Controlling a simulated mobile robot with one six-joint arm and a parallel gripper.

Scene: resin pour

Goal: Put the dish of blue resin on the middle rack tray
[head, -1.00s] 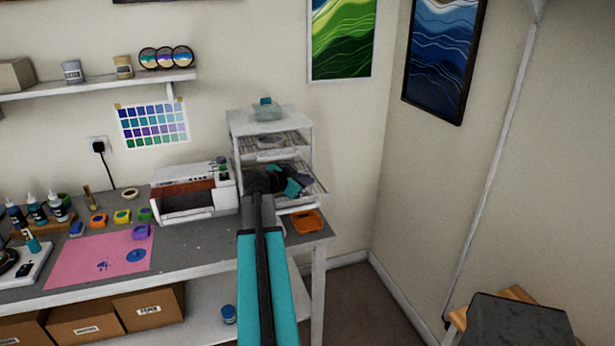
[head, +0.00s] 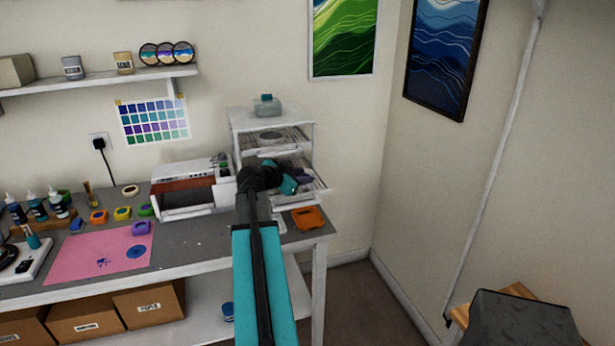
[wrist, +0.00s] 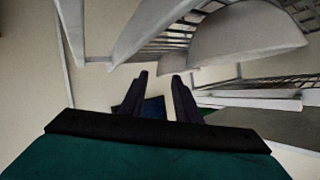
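My gripper (head: 306,177) is at the right front of the white drying rack (head: 240,122), beside a pulled-out wire tray (head: 316,192). In the wrist view, its two dark fingers (wrist: 164,82) stand apart with nothing held between them; a dark-framed blue picture shows beyond. White rack parts and wire trays (wrist: 285,84) are close above and to the right. A small blue dish (head: 77,227) sits on the bench at left; I cannot tell whether it is the resin dish. My arm hides part of the rack, and no blue dish shows on its trays.
An orange dish (head: 308,217) lies at the bench's right end. A white machine (head: 190,190) stands left of the rack. A teal-lidded container (head: 266,105) sits on top of the rack. A pink mat (head: 85,260) lies on the bench.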

